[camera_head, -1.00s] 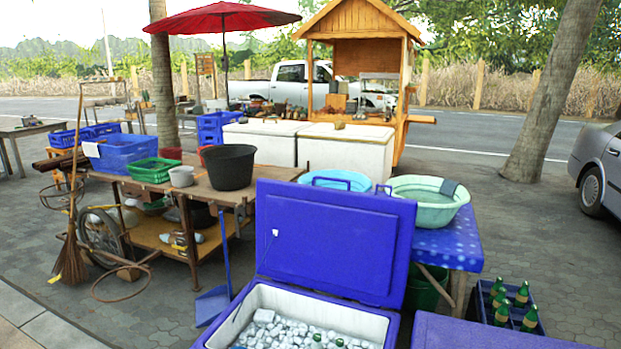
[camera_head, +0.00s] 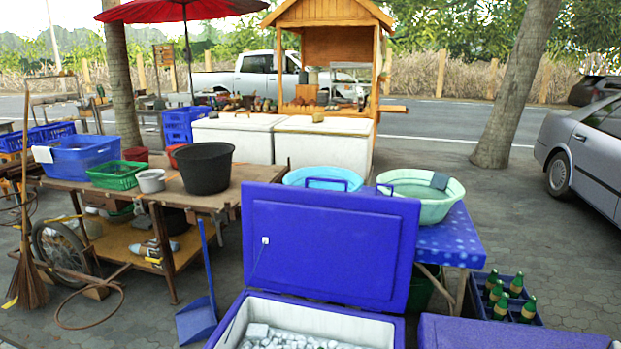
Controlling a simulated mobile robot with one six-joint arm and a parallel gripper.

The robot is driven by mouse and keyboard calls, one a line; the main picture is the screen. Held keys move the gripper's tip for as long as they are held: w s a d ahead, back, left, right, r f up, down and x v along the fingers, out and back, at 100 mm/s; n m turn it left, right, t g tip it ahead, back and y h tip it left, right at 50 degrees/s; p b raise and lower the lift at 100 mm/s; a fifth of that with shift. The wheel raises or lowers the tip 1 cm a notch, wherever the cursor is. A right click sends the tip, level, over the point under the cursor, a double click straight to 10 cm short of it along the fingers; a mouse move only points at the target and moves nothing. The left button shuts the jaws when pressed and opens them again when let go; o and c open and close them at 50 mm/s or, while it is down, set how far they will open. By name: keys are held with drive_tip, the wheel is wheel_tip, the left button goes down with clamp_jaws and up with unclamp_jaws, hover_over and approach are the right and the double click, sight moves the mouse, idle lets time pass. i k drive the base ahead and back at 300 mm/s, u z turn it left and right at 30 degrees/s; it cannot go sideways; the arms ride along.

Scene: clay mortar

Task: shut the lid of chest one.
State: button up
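A blue cooler chest (camera_head: 230,318) stands at the bottom middle of the head view, cut off by the lower edge. Its blue lid (camera_head: 331,243) is raised and stands almost upright at the chest's far side. A thin cord hangs from a white fitting on the lid's inner face. White ice (camera_head: 290,338) shows inside the chest. I cannot tell from a label whether this is chest one. A second blue chest (camera_head: 510,332) with its lid down is partly in view to the right. My gripper is not in view.
A wooden cart (camera_head: 165,195) with tubs and baskets stands to the left, with a blue dustpan (camera_head: 197,318) on the paving beside it. A table (camera_head: 455,240) with basins stands behind the raised lid. A bottle crate (camera_head: 507,302) stands at the right. Open paving lies beyond it.

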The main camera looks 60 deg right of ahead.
sight(356, 250)
drive_tip(key=u, duration=0.05)
drive_tip(key=i, duration=1)
drive_tip(key=z, duration=0.1)
